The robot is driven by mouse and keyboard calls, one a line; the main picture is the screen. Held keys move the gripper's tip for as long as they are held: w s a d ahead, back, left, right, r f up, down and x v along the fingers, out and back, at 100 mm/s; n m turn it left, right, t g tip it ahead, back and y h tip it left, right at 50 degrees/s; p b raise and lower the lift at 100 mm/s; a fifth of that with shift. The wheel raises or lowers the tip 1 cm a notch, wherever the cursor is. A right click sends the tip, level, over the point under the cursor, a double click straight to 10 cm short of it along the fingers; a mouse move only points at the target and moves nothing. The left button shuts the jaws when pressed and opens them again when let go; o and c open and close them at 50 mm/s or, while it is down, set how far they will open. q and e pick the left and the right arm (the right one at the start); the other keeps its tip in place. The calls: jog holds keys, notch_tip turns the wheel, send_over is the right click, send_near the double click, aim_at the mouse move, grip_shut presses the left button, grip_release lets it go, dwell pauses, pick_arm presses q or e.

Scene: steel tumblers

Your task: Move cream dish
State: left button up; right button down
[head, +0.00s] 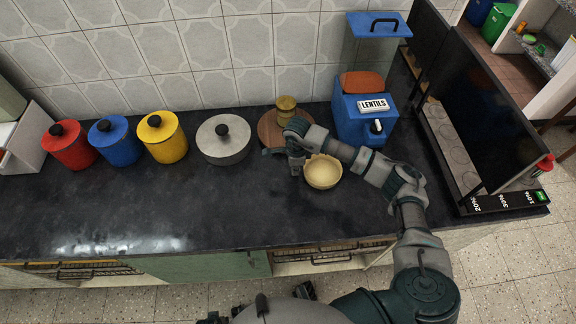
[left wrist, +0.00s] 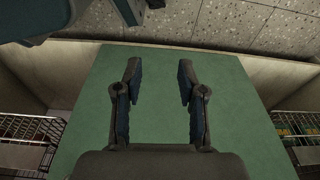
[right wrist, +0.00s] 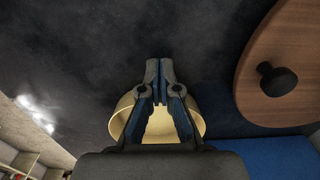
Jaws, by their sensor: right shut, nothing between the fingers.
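The cream dish (head: 322,174) is a shallow round bowl on the dark counter, left of my right forearm and in front of the blue lentils dispenser. My right gripper (head: 295,166) is at the dish's left side, pointing down, shut and empty. My left gripper (left wrist: 158,78) is open and empty in the left wrist view, in front of a green cabinet panel.
The lentils dispenser (head: 350,122) is at the back right. Grey (head: 222,140), yellow (head: 163,138), blue (head: 112,140) and red (head: 70,146) pots line the back. The front left counter is clear.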

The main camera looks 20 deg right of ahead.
aim_at(338, 168)
jog(key=shift+s+d, duration=0.2)
jog(key=shift+d, duration=0.6)
pick_arm(q)
jog(key=shift+s+d+f, duration=0.1)
jog(key=shift+s+f, duration=0.25)
jog(key=shift+s, duration=0.05)
pick_arm(e)
jog(key=shift+d, duration=0.1)
jog(key=s+d, duration=0.1)
jog(key=d, duration=0.3)
jog(key=s+d, duration=0.1)
jog(key=d, duration=0.4)
jog(key=s+d, duration=0.1)
jog(key=d, duration=0.3)
jog(key=shift+d+f+b, duration=0.1)
jog(key=shift+d+b, duration=0.05)
jog(key=shift+b, duration=0.25)
jog(key=shift+s+d, duration=0.1)
jog(key=shift+d, duration=0.1)
pick_arm(q)
jog(key=shift+w+d+r, duration=0.1)
jog(key=shift+w+r, duration=0.15)
jog(key=shift+r, duration=0.3)
jog(key=shift+w+r, duration=0.25)
jog(key=shift+r, duration=0.3)
pick_arm(e)
jog(key=shift+a, duration=0.2)
jog(key=shift+a, duration=0.1)
